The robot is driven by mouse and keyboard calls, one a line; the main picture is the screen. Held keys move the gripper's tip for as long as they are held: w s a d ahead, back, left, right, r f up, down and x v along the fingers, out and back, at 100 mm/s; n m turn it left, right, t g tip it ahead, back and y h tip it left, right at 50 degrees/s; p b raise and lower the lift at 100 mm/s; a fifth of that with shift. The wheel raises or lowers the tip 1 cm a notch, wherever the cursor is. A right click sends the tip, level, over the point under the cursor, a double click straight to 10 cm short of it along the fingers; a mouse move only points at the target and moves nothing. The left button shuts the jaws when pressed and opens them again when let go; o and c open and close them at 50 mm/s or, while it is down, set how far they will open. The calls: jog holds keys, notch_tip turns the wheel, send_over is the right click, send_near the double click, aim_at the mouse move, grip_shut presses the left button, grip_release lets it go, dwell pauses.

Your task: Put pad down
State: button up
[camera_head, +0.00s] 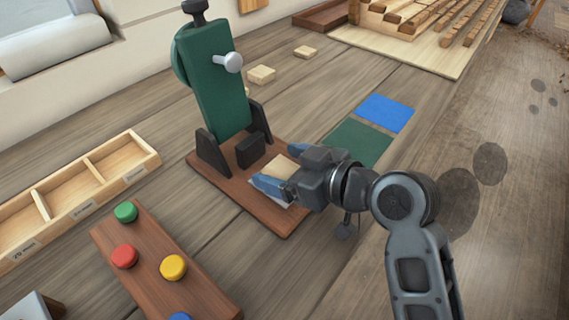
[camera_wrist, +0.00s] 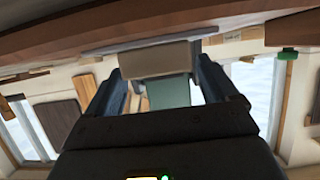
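The pad, a tan wooden block (camera_head: 281,167), is between the two blue fingers of my gripper (camera_head: 283,170). It is over a pale square plate (camera_head: 257,189) on the brown base board of the green press. In the wrist view the pad (camera_wrist: 158,58) spans the space between the fingertips (camera_wrist: 160,72), and both fingers appear to be against its sides. The pale plate (camera_wrist: 100,47) lies right along the pad's face there; whether they touch is hard to tell. The green press (camera_head: 216,85) stands behind, tilted in the picture, with a black block (camera_head: 250,151) at its foot.
A board with coloured buttons (camera_head: 150,285) lies at the front left, beside a compartment tray (camera_head: 70,200). A green mat (camera_head: 356,142) and a blue mat (camera_head: 386,112) lie to the right. Small tan blocks (camera_head: 262,75) are behind the press.

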jog(key=shift+o, duration=0.2)
jog(key=shift+r+p, duration=0.45)
jog(key=shift+r, duration=0.1)
jog(key=shift+s+d+r, duration=0.15)
jog(key=shift+d+r, duration=0.05)
jog(key=shift+d, duration=0.05)
jog(key=b+v, duration=0.1)
jog(key=v, duration=1)
jog(key=shift+s+r, duration=0.1)
jog(key=shift+r, duration=0.05)
dwell(0.4)
